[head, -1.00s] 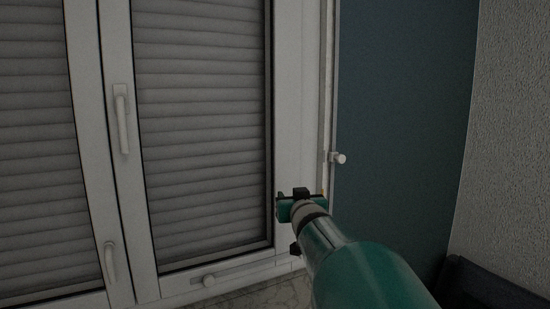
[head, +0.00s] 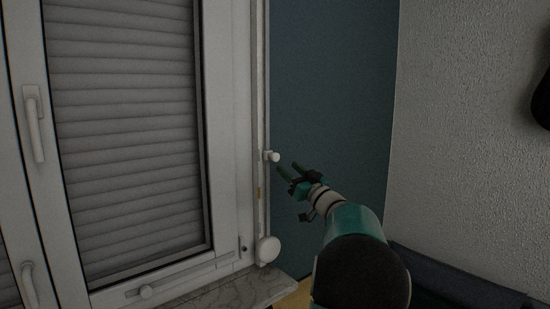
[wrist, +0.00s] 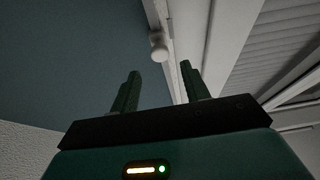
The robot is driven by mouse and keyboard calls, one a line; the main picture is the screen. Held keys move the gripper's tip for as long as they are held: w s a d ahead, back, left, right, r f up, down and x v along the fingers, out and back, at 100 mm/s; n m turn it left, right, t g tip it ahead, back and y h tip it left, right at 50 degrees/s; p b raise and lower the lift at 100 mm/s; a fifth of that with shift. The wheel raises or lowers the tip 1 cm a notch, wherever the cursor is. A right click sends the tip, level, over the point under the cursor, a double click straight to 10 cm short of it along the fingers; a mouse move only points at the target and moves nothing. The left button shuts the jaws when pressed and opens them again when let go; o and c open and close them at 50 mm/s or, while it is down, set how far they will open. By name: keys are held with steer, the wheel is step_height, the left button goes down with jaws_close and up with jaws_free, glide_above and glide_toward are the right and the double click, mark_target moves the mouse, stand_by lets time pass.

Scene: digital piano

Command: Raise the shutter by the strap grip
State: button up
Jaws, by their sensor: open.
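The strap grip (head: 271,156) is a small white knob on the narrow strap beside the window's right frame. My gripper (head: 288,170) is open and empty just right of the grip and slightly below it, apart from it in the picture. In the wrist view, the grip (wrist: 158,47) shows beyond the two green fingers (wrist: 158,80), between them in the picture. The grey slatted shutter (head: 125,130) is down behind the window glass.
White window handles (head: 35,125) stick out at the left. A round white strap winder (head: 267,250) sits low on the wall, above a marble sill (head: 230,293). A dark piece of furniture (head: 460,285) stands at lower right. The teal wall right of the strap is clear.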

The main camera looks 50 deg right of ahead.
mark_target(277, 158)
steer(key=x, duration=0.8)
jaws_close()
